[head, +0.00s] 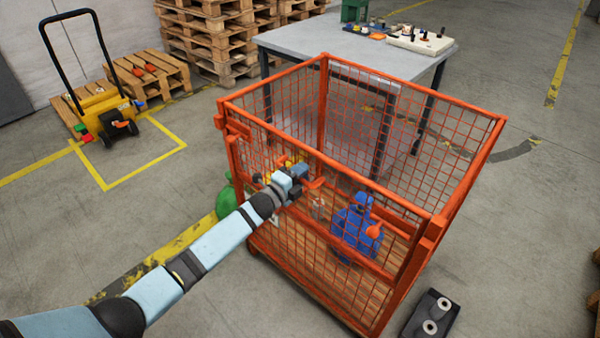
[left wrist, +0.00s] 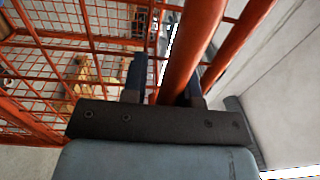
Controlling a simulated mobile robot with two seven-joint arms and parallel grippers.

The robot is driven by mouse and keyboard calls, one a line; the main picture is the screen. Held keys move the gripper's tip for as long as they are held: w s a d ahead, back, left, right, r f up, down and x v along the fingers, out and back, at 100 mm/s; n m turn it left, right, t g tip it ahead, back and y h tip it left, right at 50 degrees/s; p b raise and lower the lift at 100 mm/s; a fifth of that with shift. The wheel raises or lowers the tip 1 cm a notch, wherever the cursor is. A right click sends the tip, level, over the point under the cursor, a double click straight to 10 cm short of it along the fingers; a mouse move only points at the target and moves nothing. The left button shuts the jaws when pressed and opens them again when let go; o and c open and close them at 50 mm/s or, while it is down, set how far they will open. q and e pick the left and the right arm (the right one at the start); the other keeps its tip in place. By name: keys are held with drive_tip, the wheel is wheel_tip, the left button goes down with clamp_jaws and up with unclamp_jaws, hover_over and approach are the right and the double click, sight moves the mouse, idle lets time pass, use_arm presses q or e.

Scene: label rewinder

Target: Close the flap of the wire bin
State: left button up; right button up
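The orange wire bin (head: 470,185) stands on the floor in the middle of the head view. Its front side faces me, with a top rail and a lower crossbar; I cannot tell the flap's exact angle. My left gripper (head: 303,178) is at the upper part of this front side. In the left wrist view, an orange tube (left wrist: 190,55) of the bin passes between the fingers of the left gripper (left wrist: 165,80). A gap shows between the left-hand finger and the tube, so the gripper looks open around it. My right gripper is out of view.
A blue container (head: 355,230) is inside the bin. A grey table (head: 330,42) stands close behind it. A black block with pale rings (head: 430,316) lies at the front right corner. A green object (head: 226,202) is at the left; a yellow pallet truck (head: 105,112) stands further left.

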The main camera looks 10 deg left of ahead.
use_arm(q)
drive_tip(key=shift+f, duration=0.1)
idle(0.3)
drive_tip(key=v, duration=1.3)
drive_tip(key=shift+s+a, duration=0.25)
drive_tip(key=s+d+f+n+g+y, duration=0.1)
drive_tip(key=s+f+n+g+y, duration=0.3)
drive_tip(key=s+n, duration=0.85)
drive_tip(key=s+d+f+n+g+y, duration=0.15)
drive_tip(key=s+f+n, duration=0.6)
drive_tip(key=s, duration=0.85)
wheel_tip(320, 180, up, 14)
drive_tip(key=s+a+n+p, duration=0.1)
drive_tip(key=p, duration=1.2)
drive_tip(key=shift+s+a+f, duration=0.2)
drive_tip(key=shift+s+a, duration=0.05)
drive_tip(key=shift+s, duration=0.05)
